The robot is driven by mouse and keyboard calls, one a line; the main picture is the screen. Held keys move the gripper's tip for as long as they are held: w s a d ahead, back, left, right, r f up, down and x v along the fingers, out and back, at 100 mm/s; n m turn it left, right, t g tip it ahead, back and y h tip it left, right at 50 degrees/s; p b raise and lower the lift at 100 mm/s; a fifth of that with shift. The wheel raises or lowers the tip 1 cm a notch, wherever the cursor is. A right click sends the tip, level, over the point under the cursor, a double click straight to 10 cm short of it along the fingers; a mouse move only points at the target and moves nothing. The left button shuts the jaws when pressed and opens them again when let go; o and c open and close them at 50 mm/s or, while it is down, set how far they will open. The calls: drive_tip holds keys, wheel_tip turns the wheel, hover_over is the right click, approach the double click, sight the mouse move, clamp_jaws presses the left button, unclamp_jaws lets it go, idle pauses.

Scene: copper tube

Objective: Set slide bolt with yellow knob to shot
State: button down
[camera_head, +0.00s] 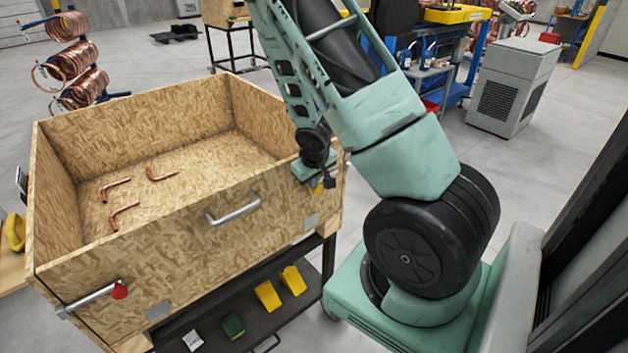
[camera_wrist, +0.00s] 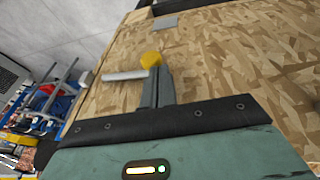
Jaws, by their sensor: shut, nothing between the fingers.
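The slide bolt with the yellow knob (camera_head: 318,188) is on the front panel of the wooden crate, near its right end. In the head view my arm's end hides most of this bolt. In the wrist view the yellow knob (camera_wrist: 151,60) shows just beyond my fingertips, with the pale metal bolt rod (camera_wrist: 124,76) reaching left from it. My gripper (camera_wrist: 159,72) is shut with nothing between the fingers. Its tips are at the knob; I cannot tell whether they touch it. My gripper also shows at the crate's front right in the head view (camera_head: 325,180).
The crate (camera_head: 165,245) holds several copper tubes (camera_head: 125,212). A metal handle (camera_head: 233,208) sits mid-panel, and a second bolt with a red knob (camera_head: 119,290) is at the left end. A dark shelf (camera_head: 250,328) lies below. Open floor is beyond the crate.

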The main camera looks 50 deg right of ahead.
drive_tip(key=shift+d+f, duration=0.15)
drive_tip(key=shift+f, duration=0.05)
drive_tip(key=shift+d, duration=0.1)
drive_tip(key=d, duration=0.2)
drive_tip(key=s+d+p, duration=0.1)
drive_tip(key=d, duration=0.1)
drive_tip(key=shift+d, duration=0.1)
drive_tip(key=shift+r, duration=0.1)
idle(0.4)
drive_tip(key=r+p, duration=0.1)
drive_tip(key=a+r+p, duration=0.1)
drive_tip(key=r+p, duration=0.1)
drive_tip(key=a+r+p, duration=0.1)
drive_tip(key=shift+w+a+r, duration=0.1)
drive_tip(key=shift+w+r, duration=0.05)
drive_tip(key=shift+w, duration=0.15)
drive_tip(key=b+v, duration=0.1)
drive_tip(key=v, duration=0.8)
drive_tip(key=shift+s, duration=0.25)
